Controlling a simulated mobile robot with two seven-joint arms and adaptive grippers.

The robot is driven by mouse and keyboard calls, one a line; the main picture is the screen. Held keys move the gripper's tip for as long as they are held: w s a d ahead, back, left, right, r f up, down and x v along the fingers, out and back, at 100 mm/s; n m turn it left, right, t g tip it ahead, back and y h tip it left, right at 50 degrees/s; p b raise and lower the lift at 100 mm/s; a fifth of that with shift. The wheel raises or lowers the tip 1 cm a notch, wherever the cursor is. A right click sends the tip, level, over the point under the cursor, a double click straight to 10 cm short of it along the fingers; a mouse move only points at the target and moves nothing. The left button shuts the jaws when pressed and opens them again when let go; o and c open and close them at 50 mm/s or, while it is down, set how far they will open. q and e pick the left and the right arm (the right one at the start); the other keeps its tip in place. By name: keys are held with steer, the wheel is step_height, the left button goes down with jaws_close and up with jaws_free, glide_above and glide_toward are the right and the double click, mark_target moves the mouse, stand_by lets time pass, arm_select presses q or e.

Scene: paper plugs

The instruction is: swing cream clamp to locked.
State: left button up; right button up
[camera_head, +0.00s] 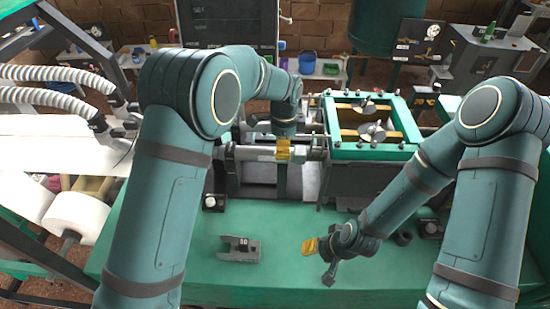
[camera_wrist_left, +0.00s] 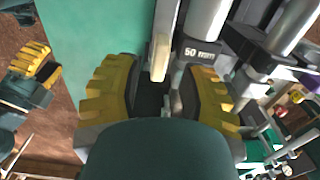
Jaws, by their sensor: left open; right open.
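The cream clamp (camera_wrist_left: 160,56) shows in the left wrist view as a pale upright lever, between and just beyond my left fingers. A dark block marked 50 (camera_wrist_left: 200,52) is beside it. My left gripper (camera_wrist_left: 165,95) is open, with yellow ridged fingers on either side of the clamp's lower end; I cannot tell whether they touch it. In the head view my left gripper (camera_head: 283,149) is at the horizontal metal bar of the machine, and I cannot make out the clamp there. My right gripper (camera_head: 320,258) is open and empty above the green table, away from the clamp.
A green-framed unit (camera_head: 372,150) stands right of my left gripper. A small grey bracket (camera_head: 239,248) lies on the green table (camera_head: 190,245). A small dark box with a white knob (camera_head: 213,202) stands behind it. The table's front middle is mostly clear.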

arm_select(q)
steer(key=shift+f, duration=0.1)
arm_select(e)
steer(key=shift+f, duration=0.1)
arm_select(q)
steer(key=shift+f+b, duration=1.15)
steer(key=shift+f, duration=0.75)
arm_select(e)
steer(key=shift+f, duration=1.1)
arm_select(q)
jaws_close()
